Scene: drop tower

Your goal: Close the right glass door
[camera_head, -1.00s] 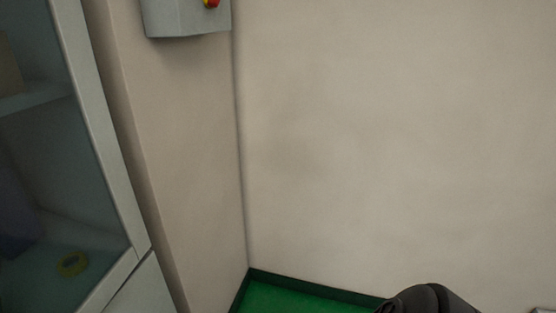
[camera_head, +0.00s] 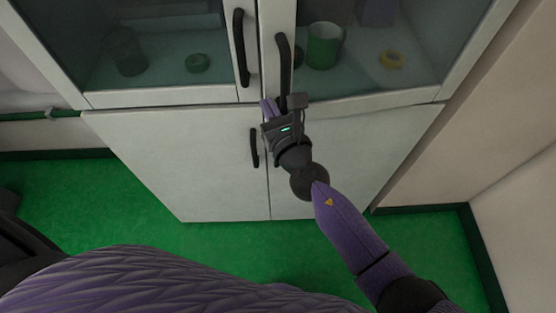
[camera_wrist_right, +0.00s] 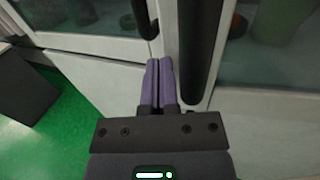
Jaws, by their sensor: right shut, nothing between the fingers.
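The right glass door (camera_head: 375,103) of the white cabinet is at upper right in the head view. It has a pale frame and a dark vertical handle (camera_head: 284,62); the handle also shows in the right wrist view (camera_wrist_right: 197,45). The door looks shut or nearly shut; I cannot tell whether a small gap remains. My right gripper (camera_head: 268,108) is shut and empty, by the lower inner corner of this door, just below its handle. In the wrist view its purple fingers (camera_wrist_right: 159,65) lie together left of the handle; contact with the door is unclear. My left gripper is out of view.
The left glass door (camera_head: 165,98) has its own dark handle (camera_head: 241,48) close by. Lower cabinet doors (camera_head: 185,160) are below, with a handle (camera_head: 254,148). A green cup (camera_head: 324,47) and yellow ring (camera_head: 391,60) are behind the right glass. Green floor lies in front; a wall is at right.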

